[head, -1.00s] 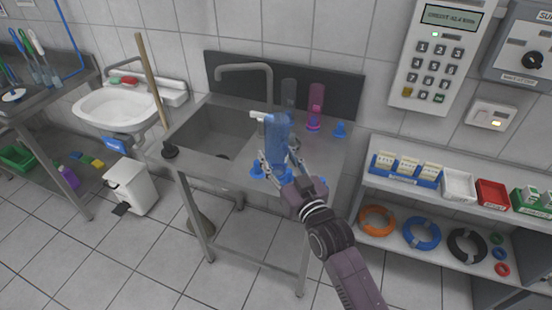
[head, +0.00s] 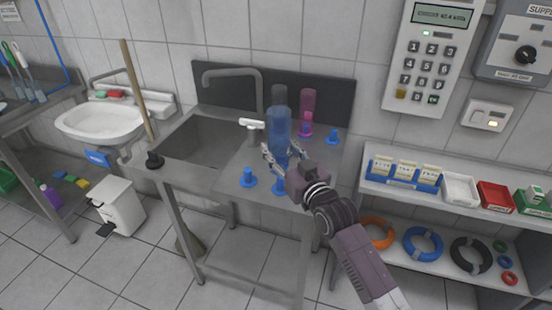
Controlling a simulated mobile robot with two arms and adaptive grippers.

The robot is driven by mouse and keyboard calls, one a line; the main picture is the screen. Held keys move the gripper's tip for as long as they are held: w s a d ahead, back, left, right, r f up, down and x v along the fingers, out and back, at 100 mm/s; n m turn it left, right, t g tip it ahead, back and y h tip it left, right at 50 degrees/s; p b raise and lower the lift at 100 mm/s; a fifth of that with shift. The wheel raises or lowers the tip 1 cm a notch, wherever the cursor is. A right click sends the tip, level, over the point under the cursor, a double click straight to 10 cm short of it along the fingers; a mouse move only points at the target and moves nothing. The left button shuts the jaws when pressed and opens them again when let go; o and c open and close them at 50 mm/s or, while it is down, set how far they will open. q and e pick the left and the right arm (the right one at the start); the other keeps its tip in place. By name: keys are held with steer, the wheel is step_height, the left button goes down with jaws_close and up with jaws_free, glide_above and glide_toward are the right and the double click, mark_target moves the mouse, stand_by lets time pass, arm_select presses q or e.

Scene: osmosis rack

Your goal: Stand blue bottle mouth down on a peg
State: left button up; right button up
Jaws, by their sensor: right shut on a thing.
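The blue bottle (head: 279,132) is held roughly upright above the steel worktop beside the sink. My right gripper (head: 284,160) is shut on its lower part, and the fingers partly hide it. I cannot tell for sure which end is the mouth. Two blue pegs stand near the worktop's front edge: a left peg (head: 248,178) and a front peg (head: 278,186), below the gripper. Another blue peg (head: 332,137) stands bare at the back right. My left gripper is not in view.
A pink bottle (head: 307,103) stands on a peg at the back, with a grey bottle (head: 279,94) beside it, partly hidden by the blue bottle. The sink (head: 205,140) and its faucet (head: 235,72) are left. A shelf with boxes (head: 400,180) stands right.

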mark_target(281, 178)
steer(key=shift+w+d+f+b, duration=0.2)
steer(key=shift+w+f+b, duration=0.4)
steer(key=shift+f+b, duration=0.2)
steer(key=shift+w+d+f+b, duration=0.15)
steer(key=shift+w+f+b, duration=0.5)
steer(key=shift+f, duration=0.2)
steer(key=shift+s+f, duration=0.1)
steer(key=shift+f, duration=0.35)
steer(key=shift+f, duration=0.15)
steer(key=shift+f+b, duration=0.65)
steer(key=shift+f, duration=0.15)
steer(key=shift+f+b, duration=0.65)
steer(key=shift+f, duration=0.3)
steer(key=shift+f, duration=0.2)
steer(key=shift+f+b, duration=0.4)
steer(key=shift+f, duration=0.1)
